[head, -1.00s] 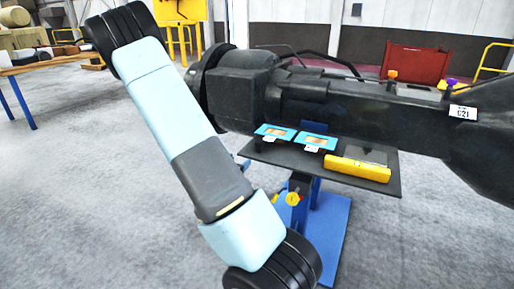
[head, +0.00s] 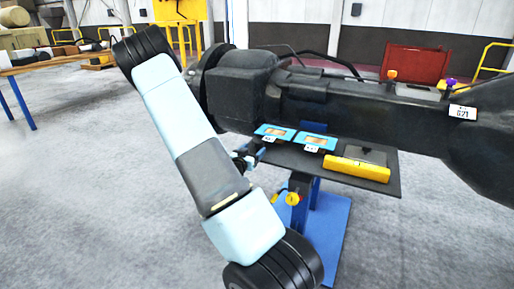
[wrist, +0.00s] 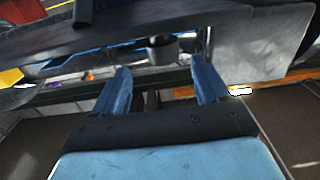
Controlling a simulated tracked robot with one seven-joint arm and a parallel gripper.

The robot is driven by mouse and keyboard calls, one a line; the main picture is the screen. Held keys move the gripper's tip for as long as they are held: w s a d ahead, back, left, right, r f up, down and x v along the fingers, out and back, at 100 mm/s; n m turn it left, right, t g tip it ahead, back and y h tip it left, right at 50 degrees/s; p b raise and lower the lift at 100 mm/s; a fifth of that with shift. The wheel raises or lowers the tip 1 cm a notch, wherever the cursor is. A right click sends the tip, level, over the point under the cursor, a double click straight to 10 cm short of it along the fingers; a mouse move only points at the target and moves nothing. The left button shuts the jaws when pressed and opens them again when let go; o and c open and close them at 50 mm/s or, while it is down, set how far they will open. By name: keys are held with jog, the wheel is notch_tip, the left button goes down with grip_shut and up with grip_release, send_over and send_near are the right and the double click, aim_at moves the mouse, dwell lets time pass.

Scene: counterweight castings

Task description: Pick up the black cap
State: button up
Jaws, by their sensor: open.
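A small dark round cup-shaped piece (wrist: 162,49), which looks like the black cap, shows in the wrist view ahead of the fingertips. It lies roughly in line with the gap between them and apart from them. I cannot make it out for sure in the head view. My gripper (wrist: 160,78) has two blue fingers spread wide with nothing between them. In the head view my gripper (head: 244,160) shows only in part, behind my arm, by the left end of the dark shelf (head: 275,156).
Two blue-framed pieces (head: 315,142) and a yellow block (head: 357,168) lie on the shelf, with a flat dark grey item behind the block. A large black casting (head: 330,100) spans above and behind it. A blue stand (head: 335,225) is below. Grey floor is open at left.

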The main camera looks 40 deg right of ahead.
aim_at(257, 144)
jog(key=shift+x, duration=2.65)
jog(key=shift+w+r, duration=0.1)
jog(key=shift+r, duration=0.1)
jog(key=c, duration=1)
jog(key=shift+r, duration=0.1)
